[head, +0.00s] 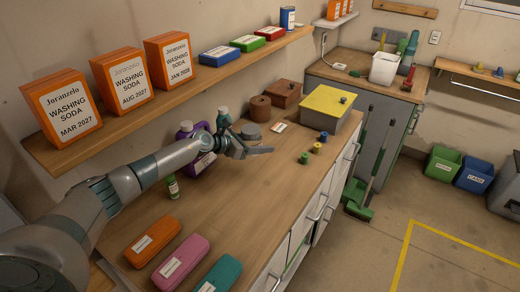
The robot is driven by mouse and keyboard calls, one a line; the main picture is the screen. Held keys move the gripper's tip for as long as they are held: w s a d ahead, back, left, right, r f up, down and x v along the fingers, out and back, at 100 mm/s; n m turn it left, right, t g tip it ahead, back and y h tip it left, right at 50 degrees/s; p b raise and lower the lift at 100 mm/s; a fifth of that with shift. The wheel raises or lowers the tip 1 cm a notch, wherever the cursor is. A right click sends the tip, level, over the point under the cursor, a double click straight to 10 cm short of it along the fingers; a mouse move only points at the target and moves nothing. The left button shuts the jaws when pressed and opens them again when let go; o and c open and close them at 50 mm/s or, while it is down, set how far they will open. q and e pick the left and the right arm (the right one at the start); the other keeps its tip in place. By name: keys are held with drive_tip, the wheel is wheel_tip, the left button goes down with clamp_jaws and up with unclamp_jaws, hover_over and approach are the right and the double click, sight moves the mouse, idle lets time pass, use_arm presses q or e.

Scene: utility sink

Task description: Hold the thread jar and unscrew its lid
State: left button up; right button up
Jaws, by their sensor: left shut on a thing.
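A small round jar with a grey lid (251,131), which looks like the thread jar, stands on the wooden counter near the wall. My left gripper (258,151) is at the jar's near side, with its fingers partly in front of it. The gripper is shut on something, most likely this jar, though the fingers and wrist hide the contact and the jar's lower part. The lid looks seated on the jar. My right gripper is not in view.
Small green (303,158), yellow (317,148) and blue (323,136) spools stand right of the gripper. A yellow-topped box (327,101) and brown containers (283,94) are behind. A purple bottle (186,131) stands left, partly behind my arm. The counter's middle is clear.

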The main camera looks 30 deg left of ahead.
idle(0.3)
use_arm(q)
drive_tip(key=o, duration=0.7)
drive_tip(key=c, duration=1)
drive_tip(key=s+d+r+m+g+h+b, duration=0.1)
drive_tip(key=s+d+m+g+h+b, duration=0.15)
drive_tip(key=s+d, duration=1.05)
drive_tip(key=s+d+r+m+b, duration=0.1)
drive_tip(key=s+b, duration=0.1)
drive_tip(key=s, duration=0.6)
drive_tip(key=s+d+r+m+h+b, duration=0.1)
drive_tip(key=s+r+b, duration=0.1)
drive_tip(key=s, duration=0.7)
drive_tip(key=shift+s+d+r+g, duration=0.3)
drive_tip(key=shift+d+g, duration=0.1)
drive_tip(key=shift+g, duration=0.05)
drive_tip(key=shift+d+h, duration=0.1)
drive_tip(key=shift+h, duration=0.15)
